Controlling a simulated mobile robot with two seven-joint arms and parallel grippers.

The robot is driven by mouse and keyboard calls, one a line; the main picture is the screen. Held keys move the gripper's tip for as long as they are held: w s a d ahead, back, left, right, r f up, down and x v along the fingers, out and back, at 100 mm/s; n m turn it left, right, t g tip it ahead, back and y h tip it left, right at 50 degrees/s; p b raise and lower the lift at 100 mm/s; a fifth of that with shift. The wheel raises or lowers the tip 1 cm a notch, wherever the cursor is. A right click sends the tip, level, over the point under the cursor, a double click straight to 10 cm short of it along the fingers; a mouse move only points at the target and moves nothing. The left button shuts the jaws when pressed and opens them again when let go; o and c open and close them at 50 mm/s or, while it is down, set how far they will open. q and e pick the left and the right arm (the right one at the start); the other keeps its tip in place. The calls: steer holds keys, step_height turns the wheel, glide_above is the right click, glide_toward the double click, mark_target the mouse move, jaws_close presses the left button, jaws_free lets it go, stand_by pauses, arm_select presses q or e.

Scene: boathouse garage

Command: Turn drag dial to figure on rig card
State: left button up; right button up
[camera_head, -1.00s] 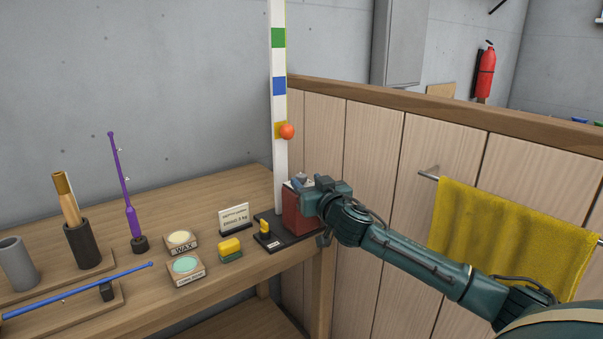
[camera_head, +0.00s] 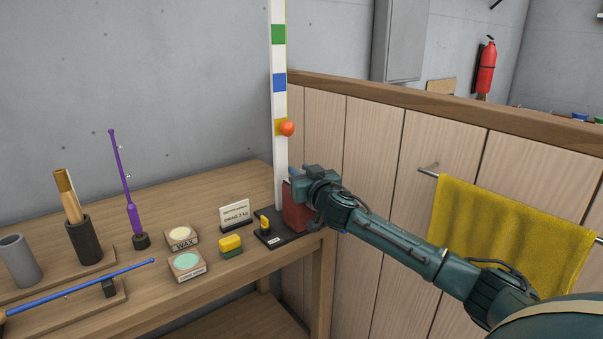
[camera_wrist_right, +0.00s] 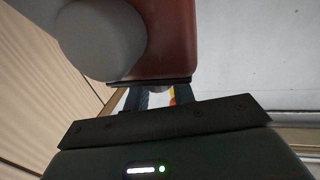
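The rig card (camera_head: 236,215) stands on the bench and appears to read "DRAG 3 kg". Right of it, a dark red box (camera_head: 294,206) stands on a black base (camera_head: 265,236), in front of a tall white post. My right gripper (camera_head: 299,174) is at the top of this box, partly covering it. In the right wrist view the red box (camera_wrist_right: 165,40) and a grey round part (camera_wrist_right: 100,38) fill the top. The fingers (camera_wrist_right: 160,97) stand apart there, but their tips are hidden behind the box. I cannot make out the dial clearly or whether it is held. My left gripper is out of view.
The white post (camera_head: 281,180) has coloured squares and an orange ball (camera_head: 287,129). A wooden partition (camera_head: 375,150) with a yellow towel (camera_head: 512,235) lies beside my right arm.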

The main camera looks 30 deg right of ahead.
steer(key=c, duration=0.4)
steer(key=shift+a+f+m+h+b, duration=0.15)
steer(key=shift+m+h+b, duration=0.5)
steer(key=shift+h, duration=0.25)
steer(key=shift+f+m+g+h+b, duration=0.1)
steer(key=shift+m+g+h+b, duration=0.5)
steer(key=shift+m+h+b, duration=0.45)
steer(key=shift+g+h+b, duration=0.3)
steer(key=shift+h+b, duration=0.05)
steer(key=shift+h, duration=0.4)
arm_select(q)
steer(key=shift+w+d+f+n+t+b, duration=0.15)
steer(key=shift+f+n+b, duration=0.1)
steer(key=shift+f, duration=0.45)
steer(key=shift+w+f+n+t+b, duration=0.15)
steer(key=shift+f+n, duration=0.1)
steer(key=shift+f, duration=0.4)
arm_select(e)
steer(key=shift+d+r+m+g+h, duration=0.25)
steer(key=shift+m+g+h, duration=0.25)
steer(key=shift+m+h, duration=0.25)
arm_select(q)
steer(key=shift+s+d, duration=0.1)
arm_select(e)
steer(key=o, duration=0.9)
steer(key=shift+a, duration=0.1)
steer(key=shift+o, duration=0.2)
steer(key=shift+s, duration=0.1)
